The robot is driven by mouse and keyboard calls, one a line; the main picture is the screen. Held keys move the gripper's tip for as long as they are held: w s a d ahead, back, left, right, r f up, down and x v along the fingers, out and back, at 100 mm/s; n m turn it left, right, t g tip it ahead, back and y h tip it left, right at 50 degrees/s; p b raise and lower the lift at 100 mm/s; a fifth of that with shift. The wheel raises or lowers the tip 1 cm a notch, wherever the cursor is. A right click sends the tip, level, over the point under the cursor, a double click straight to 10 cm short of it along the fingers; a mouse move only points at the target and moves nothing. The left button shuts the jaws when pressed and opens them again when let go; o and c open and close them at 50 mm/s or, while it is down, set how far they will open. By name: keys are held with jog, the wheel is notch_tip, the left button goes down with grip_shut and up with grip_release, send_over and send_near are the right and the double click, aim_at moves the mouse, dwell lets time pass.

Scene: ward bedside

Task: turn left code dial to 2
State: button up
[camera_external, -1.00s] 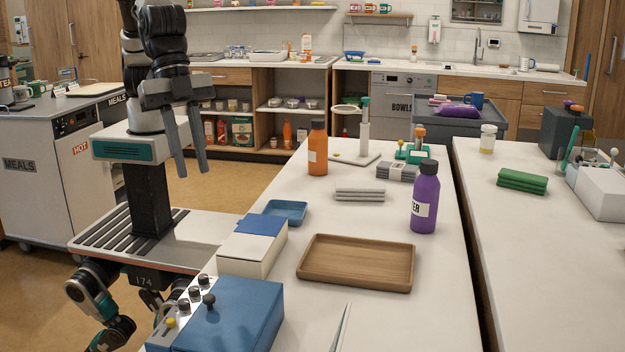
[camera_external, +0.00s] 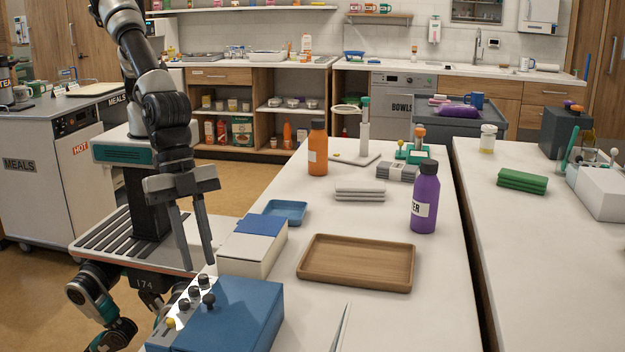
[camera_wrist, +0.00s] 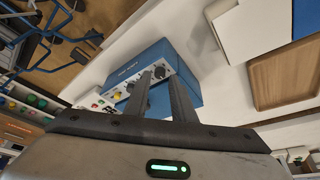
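A blue box (camera_external: 238,312) lies at the near left corner of the table, with a light panel along its left side. Dark dials (camera_external: 194,292) and a yellow button (camera_external: 170,322) sit on that panel. In the wrist view the panel (camera_wrist: 122,92) shows dials, partly hidden by my fingers; the dial numbers are too small to read. My gripper (camera_external: 201,265) points down just above the far end of the dial row, fingers apart with nothing between them. In the wrist view my gripper (camera_wrist: 160,74) reaches over the panel edge. I cannot tell whether a fingertip touches a dial.
A white box with a blue lid part (camera_external: 250,250) stands right behind the blue box, close to my fingers. A wooden tray (camera_external: 357,284) and a small blue tray (camera_external: 285,211) lie farther along the table. Bottles stand toward the back. The floor side left of the panel is open.

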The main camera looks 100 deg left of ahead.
aim_at(203, 279)
jog(key=shift+x, duration=1.05)
grip_shut()
jog(key=shift+a+f+b, duration=0.1)
jog(key=shift+b, duration=0.4)
